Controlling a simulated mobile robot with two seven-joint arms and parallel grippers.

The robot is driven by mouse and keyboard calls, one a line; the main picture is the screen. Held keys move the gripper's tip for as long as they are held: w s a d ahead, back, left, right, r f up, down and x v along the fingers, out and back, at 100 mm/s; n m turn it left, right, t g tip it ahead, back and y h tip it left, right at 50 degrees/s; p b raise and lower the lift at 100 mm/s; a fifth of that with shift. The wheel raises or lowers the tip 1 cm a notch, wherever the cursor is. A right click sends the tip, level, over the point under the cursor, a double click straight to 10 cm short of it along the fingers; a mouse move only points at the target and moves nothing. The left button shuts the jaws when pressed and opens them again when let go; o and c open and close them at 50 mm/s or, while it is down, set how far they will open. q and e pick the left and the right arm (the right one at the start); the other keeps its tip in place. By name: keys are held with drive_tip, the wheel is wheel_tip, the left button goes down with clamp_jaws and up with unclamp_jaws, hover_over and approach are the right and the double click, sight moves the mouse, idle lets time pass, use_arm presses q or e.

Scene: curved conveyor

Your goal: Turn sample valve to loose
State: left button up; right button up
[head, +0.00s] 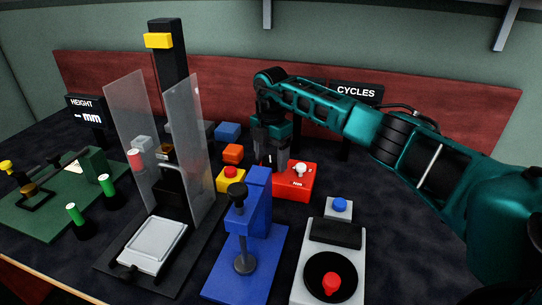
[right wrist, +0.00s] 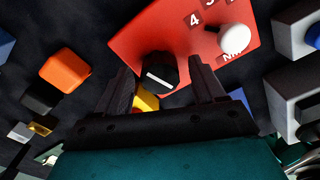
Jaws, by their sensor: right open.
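My right gripper (head: 270,160) is open and points down above the back left part of a red box (head: 293,186). In the right wrist view the black knob (right wrist: 158,74) with a white mark is on the red box (right wrist: 180,35). The knob lies between the lines of my right gripper's two fingers (right wrist: 163,80), near their tips; contact cannot be told. A white knob (right wrist: 234,37) sits at the box's other side, beside printed digits and "Nm". No label naming a valve or loose is readable. My left gripper is not in view.
A blue clamp stand (head: 258,205) with a black handle stands in front of the red box. A yellow block with a red button (head: 231,178) and an orange block (head: 232,153) are close on the left.

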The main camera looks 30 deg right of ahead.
drive_tip(key=shift+c, duration=0.2)
drive_tip(key=c, duration=1)
